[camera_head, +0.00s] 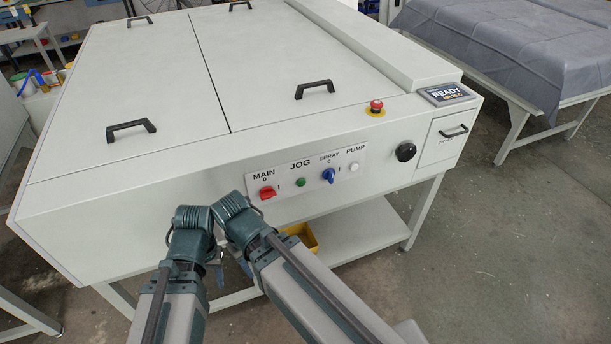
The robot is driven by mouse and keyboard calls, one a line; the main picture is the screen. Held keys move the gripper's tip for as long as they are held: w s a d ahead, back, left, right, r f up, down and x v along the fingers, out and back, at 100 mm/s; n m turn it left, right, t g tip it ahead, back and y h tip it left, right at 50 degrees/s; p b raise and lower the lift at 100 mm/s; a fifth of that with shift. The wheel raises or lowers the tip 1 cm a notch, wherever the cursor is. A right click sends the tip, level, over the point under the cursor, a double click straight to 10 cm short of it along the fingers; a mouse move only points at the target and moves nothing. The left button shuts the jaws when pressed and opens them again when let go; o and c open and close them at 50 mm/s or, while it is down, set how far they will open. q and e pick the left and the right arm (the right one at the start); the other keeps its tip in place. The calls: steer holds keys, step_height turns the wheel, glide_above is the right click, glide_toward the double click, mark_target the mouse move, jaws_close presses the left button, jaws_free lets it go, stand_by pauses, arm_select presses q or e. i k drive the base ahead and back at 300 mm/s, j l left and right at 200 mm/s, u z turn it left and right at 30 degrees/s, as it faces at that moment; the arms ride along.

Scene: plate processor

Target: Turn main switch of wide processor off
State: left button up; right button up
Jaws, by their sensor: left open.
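The wide processor (240,145) is a large pale cabinet with a white control panel (310,172) on its front. The main switch (268,192) is a red knob under the label MAIN, with a 0 above it and an I to its right. Its handle looks roughly sideways, toward the I side. My left gripper (216,272) is mostly hidden among my arm links, below and left of the switch, apart from it. It is open. My right gripper cannot be made out.
Right of the main switch are a green JOG button (300,182), a blue SPRAY switch (328,176) and a white PUMP button (354,167). A red emergency button (376,107) and a display reading READY (447,94) sit above. A yellow bin (302,237) is below.

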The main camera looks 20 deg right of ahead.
mark_target(267, 192)
steer(key=k+l+z, duration=0.15)
steer(key=l, duration=0.2)
steer(key=k+l+z, duration=0.35)
steer(key=l, duration=0.4)
